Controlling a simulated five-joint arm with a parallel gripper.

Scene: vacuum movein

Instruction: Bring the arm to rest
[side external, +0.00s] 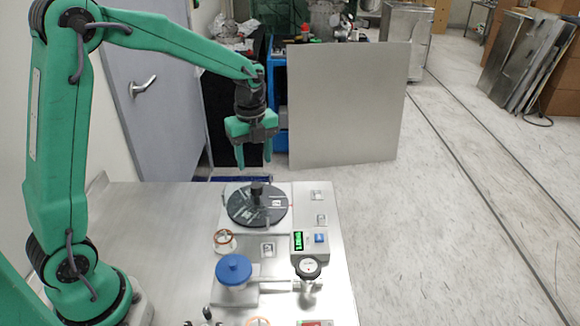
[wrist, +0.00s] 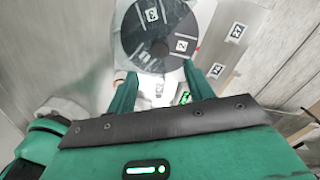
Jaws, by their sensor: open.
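My gripper (side external: 254,160) is green with a dark wrist and hangs from my green arm, fingers pointing down. It is in the air above the far part of the steel table (side external: 160,230). In the wrist view my gripper's two fingers (wrist: 163,88) are spread apart with nothing held between them. Below and beyond them is a dark round disc (side external: 240,212) with a black knob (side external: 257,190) in its middle. The disc also shows in the wrist view (wrist: 135,35). My gripper is clear of the disc and the knob.
A blue-capped cylinder (side external: 234,268), a copper-coloured ring (side external: 225,240), a round gauge (side external: 309,267) and a box with a green display (side external: 299,241) stand on the table's right part. A metal panel (side external: 345,105) stands behind. The table's left part is mostly bare.

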